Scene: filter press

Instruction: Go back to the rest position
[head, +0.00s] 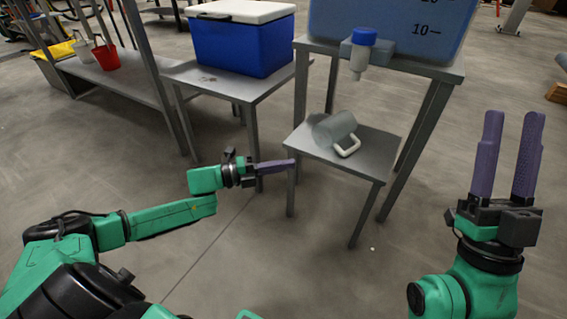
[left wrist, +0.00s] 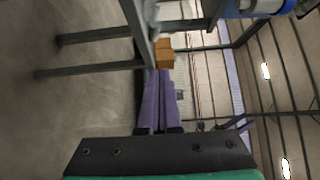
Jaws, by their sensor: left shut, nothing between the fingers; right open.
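My left gripper (head: 275,166) is shut and empty in the head view. It points right, with its purple fingers near the front left of the small grey table. It also shows in the left wrist view (left wrist: 159,98), its fingers together with nothing between them. My right gripper (head: 513,155) is open and empty at the right of the head view, its fingers pointing up and apart from everything. A grey mug (head: 334,128) with a pale handle lies tilted on its side on the small low table (head: 376,163).
A large blue container (head: 390,22) with a blue-capped tap (head: 361,50) stands on a taller table behind the mug. A blue cooler (head: 240,45) with a white lid sits on another table. A red bucket (head: 106,57) stands on a shelf at left. Floor in front is clear.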

